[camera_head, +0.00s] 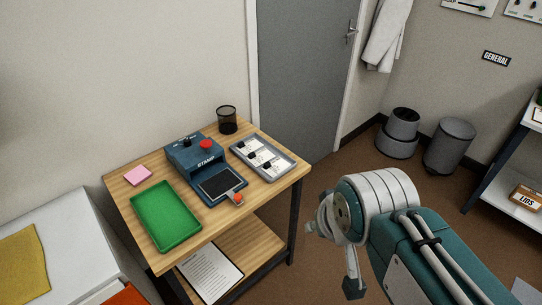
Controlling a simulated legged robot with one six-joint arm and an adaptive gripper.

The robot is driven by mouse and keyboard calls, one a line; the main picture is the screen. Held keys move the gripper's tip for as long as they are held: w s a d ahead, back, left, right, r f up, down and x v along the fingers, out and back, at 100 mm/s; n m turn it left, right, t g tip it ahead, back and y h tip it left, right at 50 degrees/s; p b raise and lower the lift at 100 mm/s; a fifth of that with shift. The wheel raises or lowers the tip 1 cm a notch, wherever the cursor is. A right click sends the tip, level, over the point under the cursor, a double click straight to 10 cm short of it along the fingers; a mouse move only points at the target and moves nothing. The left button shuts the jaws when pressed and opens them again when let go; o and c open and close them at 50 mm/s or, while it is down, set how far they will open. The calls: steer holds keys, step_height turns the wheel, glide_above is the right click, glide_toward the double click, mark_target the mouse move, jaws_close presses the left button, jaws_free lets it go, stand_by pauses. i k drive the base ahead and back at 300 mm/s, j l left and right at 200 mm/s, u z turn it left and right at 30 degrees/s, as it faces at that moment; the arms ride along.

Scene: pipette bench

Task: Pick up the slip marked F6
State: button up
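Several white slips (264,156) lie in a row in a grey tray (288,163) at the right side of the wooden table. Each slip seems to have a small black object on it, and the markings are too small to read, so I cannot tell which is F6. My gripper (334,252) is at the lower middle, to the right of the table and apart from the tray. Its fingers are partly hidden by my arm, and I cannot make out whether they are open or shut.
On the wooden table (125,190) stand a blue stamp machine (184,158), a green tray (168,215), a pink note pad (138,176) and a black mesh cup (227,120). A lower shelf holds a printed sheet (209,272). Two bins (449,146) stand by the back wall.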

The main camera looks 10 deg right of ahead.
mark_target(252, 145)
steer(key=i+l+u, duration=0.65)
steer(key=i+l, duration=0.15)
steer(key=i+l+u, duration=0.35)
steer(key=l, duration=0.25)
steer(key=k+j, duration=0.05)
